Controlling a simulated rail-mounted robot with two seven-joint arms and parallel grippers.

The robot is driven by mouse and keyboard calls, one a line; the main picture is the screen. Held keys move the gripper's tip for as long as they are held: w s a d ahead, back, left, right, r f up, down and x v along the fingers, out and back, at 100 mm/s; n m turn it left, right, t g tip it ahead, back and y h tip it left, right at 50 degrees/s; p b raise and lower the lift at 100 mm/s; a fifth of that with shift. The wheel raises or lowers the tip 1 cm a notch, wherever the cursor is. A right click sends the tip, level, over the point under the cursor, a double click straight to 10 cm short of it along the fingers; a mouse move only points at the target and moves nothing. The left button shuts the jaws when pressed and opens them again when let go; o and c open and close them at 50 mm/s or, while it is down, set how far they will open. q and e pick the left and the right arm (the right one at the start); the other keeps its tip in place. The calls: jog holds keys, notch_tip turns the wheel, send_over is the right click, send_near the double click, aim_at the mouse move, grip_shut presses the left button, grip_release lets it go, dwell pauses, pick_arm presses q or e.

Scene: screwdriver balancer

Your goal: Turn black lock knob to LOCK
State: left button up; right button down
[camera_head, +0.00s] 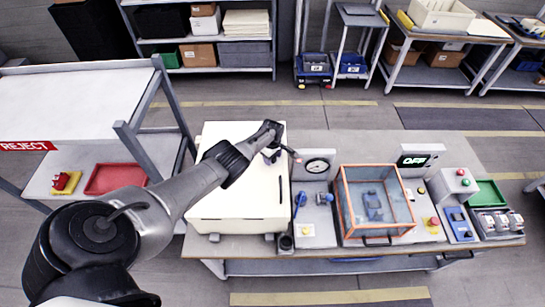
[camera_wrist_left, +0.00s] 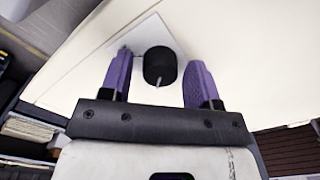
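The black lock knob (camera_wrist_left: 160,66) shows in the left wrist view as a round black knob with a pale pointer mark toward the bottom of the picture. It sits on a light square plate (camera_wrist_left: 150,32) on a cream surface. My left gripper (camera_wrist_left: 159,72) is open, with one purple finger to each side of the knob and visible gaps between. In the head view my left gripper (camera_head: 271,156) is over the back right part of the cream cabinet (camera_head: 235,195); the knob is not clear there. No LOCK lettering is readable. My right gripper is not in view.
A REJECT rack (camera_head: 75,100) stands at left.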

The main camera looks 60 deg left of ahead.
pick_arm(q)
jog(key=shift+o, duration=0.2)
jog(key=shift+r+p, duration=0.45)
notch_tip(320, 180, up, 7)
jog(key=p, duration=0.5)
jog(key=shift+r, duration=2.9)
